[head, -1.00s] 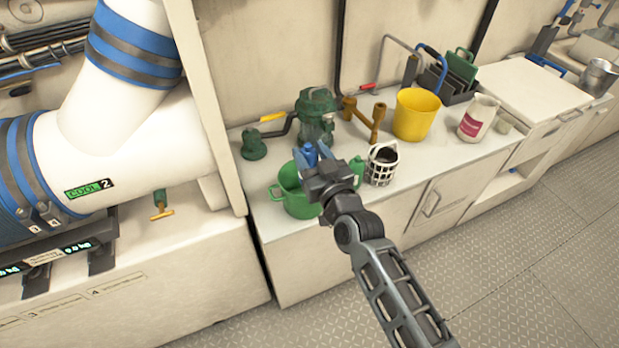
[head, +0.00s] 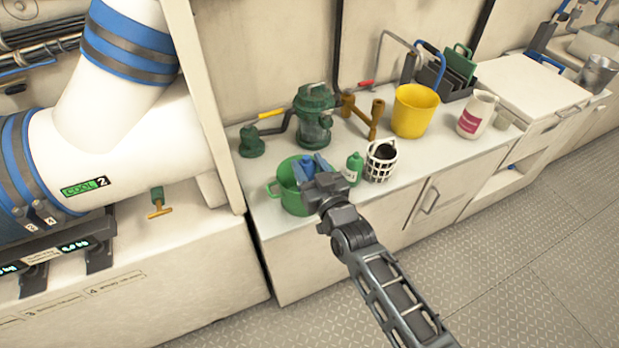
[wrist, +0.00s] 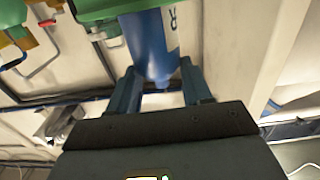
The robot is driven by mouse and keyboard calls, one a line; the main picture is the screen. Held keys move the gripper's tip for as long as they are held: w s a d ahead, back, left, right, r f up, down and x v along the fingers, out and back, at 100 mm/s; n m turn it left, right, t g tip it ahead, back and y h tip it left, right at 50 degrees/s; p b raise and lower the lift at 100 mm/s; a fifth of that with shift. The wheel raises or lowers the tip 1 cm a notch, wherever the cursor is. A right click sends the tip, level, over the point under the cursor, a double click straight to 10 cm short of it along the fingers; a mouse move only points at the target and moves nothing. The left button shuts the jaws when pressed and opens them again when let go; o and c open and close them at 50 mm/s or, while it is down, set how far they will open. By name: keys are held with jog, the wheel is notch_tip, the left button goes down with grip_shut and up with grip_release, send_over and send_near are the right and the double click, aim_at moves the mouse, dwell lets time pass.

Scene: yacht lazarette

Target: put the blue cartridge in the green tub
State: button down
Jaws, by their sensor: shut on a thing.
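My gripper (head: 311,166) is shut on the blue cartridge (head: 307,161) over the green tub (head: 287,202). In the wrist view the cartridge (wrist: 148,45) stands between the two blue fingers (wrist: 160,92). In the head view the cartridge shows in front of the tub's interior, partly hidden by the fingers. I cannot tell how far its lower end reaches below the rim. The tub stands near the counter's front left edge, and my gripper covers part of its right side.
A green bottle (head: 354,168) and a white basket (head: 381,163) stand close to the right of my gripper. A green strainer housing (head: 315,122) stands behind. A yellow bucket (head: 413,112) and a white jug (head: 476,115) are farther right on the counter (head: 425,160).

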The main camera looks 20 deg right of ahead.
aim_at(310, 179)
jog(key=shift+f+b, duration=1.35)
jog(key=shift+f, duration=0.5)
jog(key=shift+f+b, duration=0.35)
jog(key=shift+f, duration=0.25)
jog(key=shift+c, duration=2.4)
grip_release()
jog(key=shift+r, duration=0.1)
